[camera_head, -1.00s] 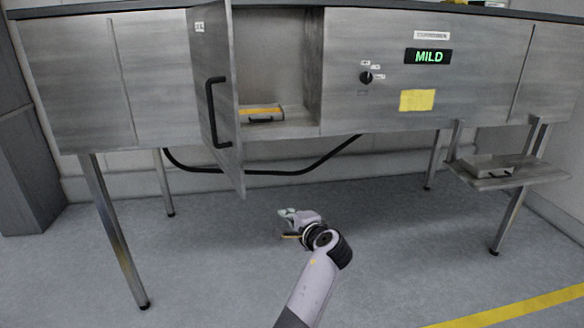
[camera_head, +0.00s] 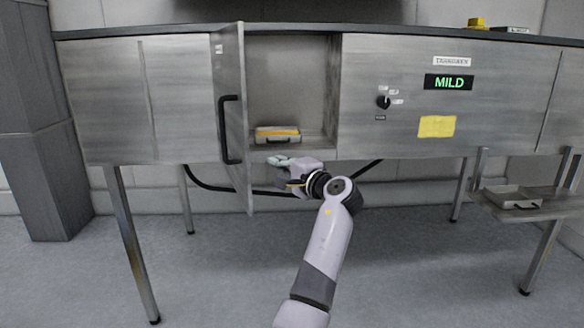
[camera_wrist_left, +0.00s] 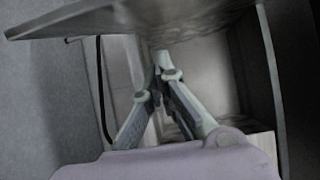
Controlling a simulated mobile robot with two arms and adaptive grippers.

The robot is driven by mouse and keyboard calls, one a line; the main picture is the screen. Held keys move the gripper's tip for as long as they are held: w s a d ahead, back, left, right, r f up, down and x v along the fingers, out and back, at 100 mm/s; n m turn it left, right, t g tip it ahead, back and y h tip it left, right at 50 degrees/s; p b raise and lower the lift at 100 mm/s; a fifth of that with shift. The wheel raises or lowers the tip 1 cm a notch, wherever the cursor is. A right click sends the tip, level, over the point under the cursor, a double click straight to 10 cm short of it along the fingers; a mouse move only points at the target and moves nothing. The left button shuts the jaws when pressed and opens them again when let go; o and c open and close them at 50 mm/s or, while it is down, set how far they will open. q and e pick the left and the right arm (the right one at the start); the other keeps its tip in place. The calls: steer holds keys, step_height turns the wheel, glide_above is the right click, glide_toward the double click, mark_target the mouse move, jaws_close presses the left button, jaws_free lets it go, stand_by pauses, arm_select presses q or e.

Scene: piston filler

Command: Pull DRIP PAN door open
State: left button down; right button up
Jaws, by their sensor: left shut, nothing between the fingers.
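The cabinet door (camera_head: 232,130) with a black bar handle (camera_head: 228,130) stands swung out toward me at the left of an open compartment. Its small label is too small to read, so I cannot tell whether it says DRIP PAN. Inside the compartment (camera_head: 288,80) sits a shallow pan (camera_head: 278,134) with a yellow strip and a dark handle. My left gripper (camera_head: 276,161) is in front of the compartment's lower edge, right of the door and apart from its handle. In the left wrist view its fingers (camera_wrist_left: 160,72) come together at the tips with nothing between them. My right gripper is out of view.
A control panel with a MILD display (camera_head: 449,82), a dark knob (camera_head: 383,102) and a yellow note (camera_head: 437,126) is right of the compartment. A shelf (camera_head: 545,205) at the right bears a small tray (camera_head: 512,198). A black hose (camera_head: 205,185) hangs below the cabinet.

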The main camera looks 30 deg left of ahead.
arm_select(q)
steer(key=shift+s+a+f+p, duration=0.1)
steer(key=shift+s+a+p, duration=0.35)
steer(key=shift+s+a, duration=1)
steer(key=shift+s+d, duration=0.1)
